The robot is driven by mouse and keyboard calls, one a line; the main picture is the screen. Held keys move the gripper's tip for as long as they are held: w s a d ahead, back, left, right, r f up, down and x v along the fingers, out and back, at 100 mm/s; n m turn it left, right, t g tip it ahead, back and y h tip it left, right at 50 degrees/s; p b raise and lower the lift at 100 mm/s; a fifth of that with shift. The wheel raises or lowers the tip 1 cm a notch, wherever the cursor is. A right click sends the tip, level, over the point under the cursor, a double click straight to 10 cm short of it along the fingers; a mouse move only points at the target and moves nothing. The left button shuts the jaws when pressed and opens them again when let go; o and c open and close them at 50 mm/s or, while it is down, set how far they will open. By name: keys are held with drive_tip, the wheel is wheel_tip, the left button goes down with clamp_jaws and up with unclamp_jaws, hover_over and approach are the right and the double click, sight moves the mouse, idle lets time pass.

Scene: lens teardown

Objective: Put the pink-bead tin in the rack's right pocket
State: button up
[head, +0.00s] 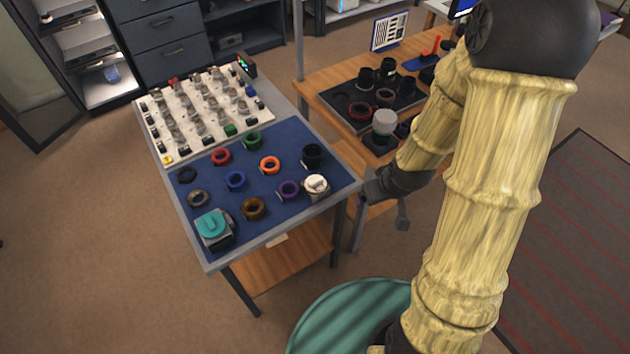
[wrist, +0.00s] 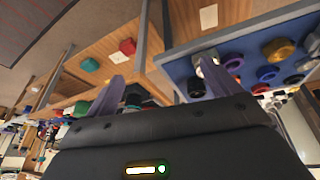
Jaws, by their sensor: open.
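I cannot make out a tin with pink beads in either view. No rack with a right pocket can be told for certain either. My gripper (head: 402,214) hangs to the right of the blue-matted table, in front of the wooden bench. In the wrist view my gripper (wrist: 163,76) shows two fingers spread wide with nothing between them. A red item (wrist: 127,46) and a green item (wrist: 90,65) sit on a wooden surface beyond the left finger; their contents cannot be seen.
The blue mat (head: 270,222) holds several coloured rings, a teal-topped block (head: 212,226) and a white-topped jar (head: 316,185). A pegboard of small parts (head: 190,125) lies behind. The wooden bench (head: 325,75) carries a black tray (head: 340,93) with lens parts. A teal round top (head: 345,310) stands in front.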

drive_tip(key=w+a+f+n+t+y+p, duration=0.1)
drive_tip(key=a+t+y+p, duration=0.3)
drive_tip(key=a+p, duration=0.4)
drive_tip(key=shift+f+n+t+y+p, duration=0.3)
drive_tip(key=shift+f+n+y+p, duration=0.3)
drive_tip(key=shift+f+n+p, duration=0.3)
drive_tip(key=shift+w+f, duration=0.1)
drive_tip(key=shift+w, duration=0.05)
drive_tip(key=b, duration=1.4)
approach(316, 183)
drive_tip(key=shift+p+x, duration=0.65)
drive_tip(key=shift+x, duration=2.25)
drive_tip(key=shift+w, duration=0.1)
